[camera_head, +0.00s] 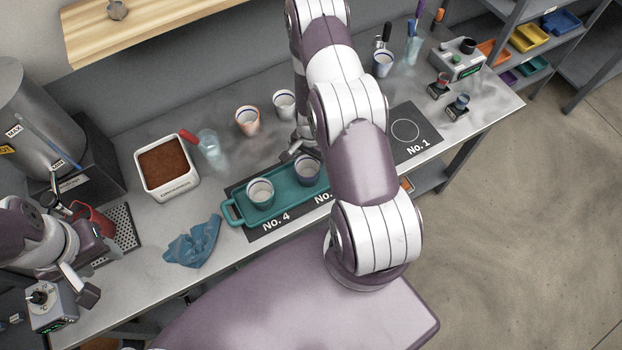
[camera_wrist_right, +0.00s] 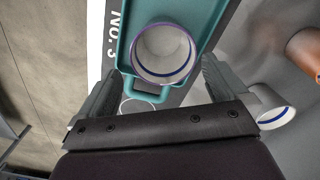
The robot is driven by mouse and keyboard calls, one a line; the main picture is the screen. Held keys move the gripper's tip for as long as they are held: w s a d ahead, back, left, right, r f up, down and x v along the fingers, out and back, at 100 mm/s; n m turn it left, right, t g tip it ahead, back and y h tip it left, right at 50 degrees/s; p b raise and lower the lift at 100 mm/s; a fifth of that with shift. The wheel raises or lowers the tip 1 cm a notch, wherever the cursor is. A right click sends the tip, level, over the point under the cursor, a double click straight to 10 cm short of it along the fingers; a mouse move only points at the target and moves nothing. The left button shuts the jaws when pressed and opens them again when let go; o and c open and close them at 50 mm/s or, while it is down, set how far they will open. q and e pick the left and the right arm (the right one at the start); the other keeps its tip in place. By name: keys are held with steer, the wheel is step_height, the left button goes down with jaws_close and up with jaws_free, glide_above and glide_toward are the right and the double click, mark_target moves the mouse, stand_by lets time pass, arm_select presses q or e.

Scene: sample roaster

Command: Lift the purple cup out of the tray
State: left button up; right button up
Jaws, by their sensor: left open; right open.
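The teal tray (camera_head: 232,214) lies on the bench and holds two cups. The purple cup (camera_head: 307,170) stands upright at its right end, beside my right arm. In the right wrist view the purple-rimmed cup (camera_wrist_right: 165,53) is seen from above, with the tray's end handle (camera_wrist_right: 150,92) in front of it. My right gripper (camera_wrist_right: 166,72) is open, its fingers apart on either side of the view of the cup; contact cannot be told. The other cup (camera_head: 260,192) stands at the tray's left end. My left gripper (camera_head: 80,284) is open and empty at the far left.
An orange cup (camera_head: 247,121) and a white cup (camera_head: 284,104) stand behind the tray. A glass (camera_head: 209,146), a box of brown grounds (camera_head: 168,168) and a blue cloth (camera_head: 193,243) lie to the left. My right arm hides part of the bench.

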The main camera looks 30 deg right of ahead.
mark_target(308, 169)
steer(key=f+b, duration=0.1)
steer(key=f, duration=0.1)
steer(key=a+f+b, duration=0.1)
steer(key=f+b, duration=0.1)
steer(key=shift+s+b, duration=0.2)
steer(key=shift+b, duration=0.1)
steer(key=shift+w+a+f, duration=0.1)
steer(key=shift+f, duration=0.35)
steer(key=shift+w+f, duration=0.1)
steer(key=shift+f, duration=0.2)
steer(key=shift+w+d+f, duration=0.1)
steer(key=shift+w+d, duration=0.05)
steer(key=shift+d, duration=0.05)
steer(key=shift+a, duration=0.15)
steer(key=c, duration=1.1)
arm_select(q)
steer(key=f, duration=0.1)
steer(key=a+f, duration=0.1)
steer(key=f, duration=0.2)
steer(key=shift+w+a+f, duration=0.25)
steer(key=shift+a+f, duration=0.05)
